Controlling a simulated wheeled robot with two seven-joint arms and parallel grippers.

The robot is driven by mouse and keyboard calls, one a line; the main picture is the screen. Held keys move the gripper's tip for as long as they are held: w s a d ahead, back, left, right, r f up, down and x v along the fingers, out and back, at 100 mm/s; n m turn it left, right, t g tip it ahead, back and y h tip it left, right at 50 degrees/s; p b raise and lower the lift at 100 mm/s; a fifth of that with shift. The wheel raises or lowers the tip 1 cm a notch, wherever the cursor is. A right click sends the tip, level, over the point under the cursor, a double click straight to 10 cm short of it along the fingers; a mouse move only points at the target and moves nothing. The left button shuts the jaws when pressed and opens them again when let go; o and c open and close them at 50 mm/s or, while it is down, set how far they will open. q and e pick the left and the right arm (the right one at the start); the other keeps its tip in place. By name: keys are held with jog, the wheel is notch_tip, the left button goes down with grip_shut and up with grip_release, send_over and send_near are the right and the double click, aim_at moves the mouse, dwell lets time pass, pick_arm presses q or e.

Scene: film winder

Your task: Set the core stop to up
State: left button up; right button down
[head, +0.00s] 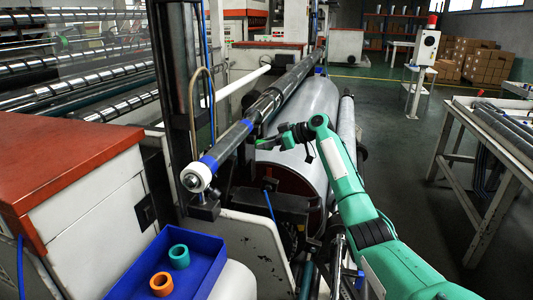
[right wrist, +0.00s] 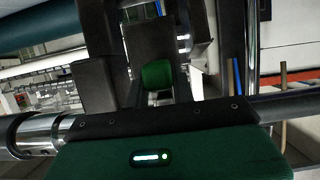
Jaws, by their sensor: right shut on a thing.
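A small green knob (right wrist: 157,75), seemingly the handle of the core stop, sits between the dark fingers of my right gripper (right wrist: 155,60) in the right wrist view. The gripper is shut on it. In the head view my right gripper (head: 272,142) is beside the long dark winding shaft (head: 268,100), above the big grey roll (head: 305,120). The gripper and arm hide most of the core stop there, so its up or down position cannot be told. My left gripper is not in view.
The shaft ends in a white cap (head: 192,180) beside a dark upright post. A blue tray (head: 203,262) with an orange core (head: 161,284) and a teal core (head: 179,257) stands at the lower left. A red-topped cabinet (head: 70,170) is at the left.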

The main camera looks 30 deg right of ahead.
jog(key=shift+r, duration=0.35)
jog(key=c, duration=1.2)
grip_release()
jog(key=shift+o, duration=0.2)
jog(key=shift+f, duration=0.1)
jog(key=shift+s+d, duration=0.1)
jog(key=shift+d, duration=0.05)
jog(key=shift+s+d+b, duration=0.25)
jog(key=shift+b, duration=0.2)
jog(key=b+v, duration=0.5)
jog(key=v, duration=0.8)
jog(key=shift+a, duration=0.1)
